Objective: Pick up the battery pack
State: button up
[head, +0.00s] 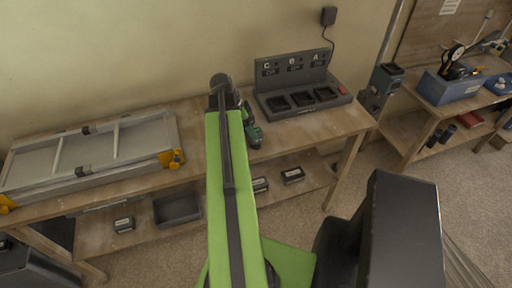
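Small dark blocks with pale labels, which look like battery packs, lie on the lower shelf of the bench. One block (124,225) is at the left, one (260,185) is just right of my arm, and another (293,175) is further right. I cannot tell which one the task means. A grey charging station (303,84) marked C, B, A stands on the bench top; its bays look dark and empty. My green arm reaches up through the middle of the view. My gripper cannot be made out; the arm hides what is behind it.
A green and black drill (253,134) stands on the bench (205,170), partly behind my arm. A framed panel with yellow clamps (170,158) fills the bench's left. A dark tray (177,208) is on the lower shelf. A blue bin (449,88) sits on another bench at right.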

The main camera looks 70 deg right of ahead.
jog(key=shift+s+d+f, duration=0.15)
jog(key=shift+f, duration=0.25)
jog(key=b+x, duration=0.5)
jog(key=shift+s+a+f, duration=0.2)
jog(key=shift+s+a, duration=0.1)
jog(key=shift+s, duration=0.05)
jog(key=shift+r, duration=0.15)
jog(key=shift+c, duration=0.4)
grip_shut()
